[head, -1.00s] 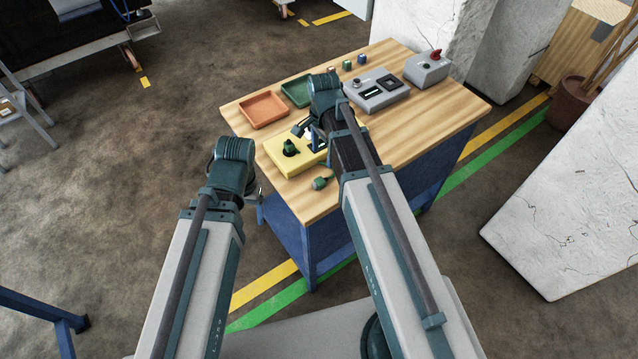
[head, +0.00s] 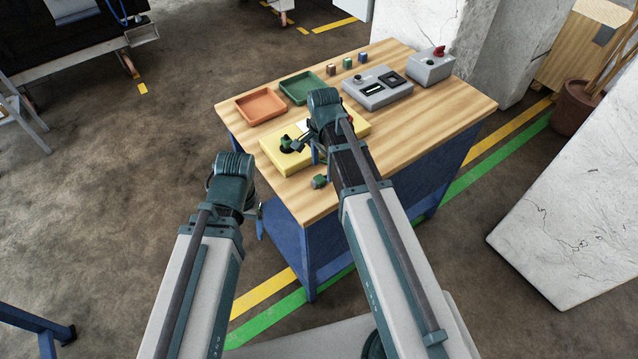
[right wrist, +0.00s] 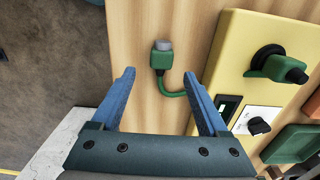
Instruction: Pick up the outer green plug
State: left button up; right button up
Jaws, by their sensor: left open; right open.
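A loose green plug with a grey end (right wrist: 161,55) lies on the wooden table near its edge, its green cable curving toward the yellow panel (right wrist: 237,45). It also shows in the head view (head: 319,181). A second green plug (right wrist: 284,68) sits at a black round socket on the panel; it shows in the head view too (head: 290,145). My right gripper (right wrist: 160,76) is open and empty. In its wrist view the loose plug appears ahead of the gap, and the cable passes by the right finger. My left gripper (head: 260,222) is left of the table, mostly hidden by its wrist.
An orange tray (head: 260,106) and a green tray (head: 302,88) lie at the table's far left. Small blocks (head: 347,62), a grey device (head: 378,91) and a grey box with a red knob (head: 431,68) stand at the back. The table's right side is clear.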

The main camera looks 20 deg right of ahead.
aim_at(323, 176)
notch_tip(323, 176, down, 4)
jog(key=b, duration=0.3)
jog(key=shift+w+d+f+b, duration=0.1)
jog(key=shift+f+b, duration=0.15)
jog(key=shift+b, duration=0.15)
jog(key=shift+r, duration=0.1)
grip_shut()
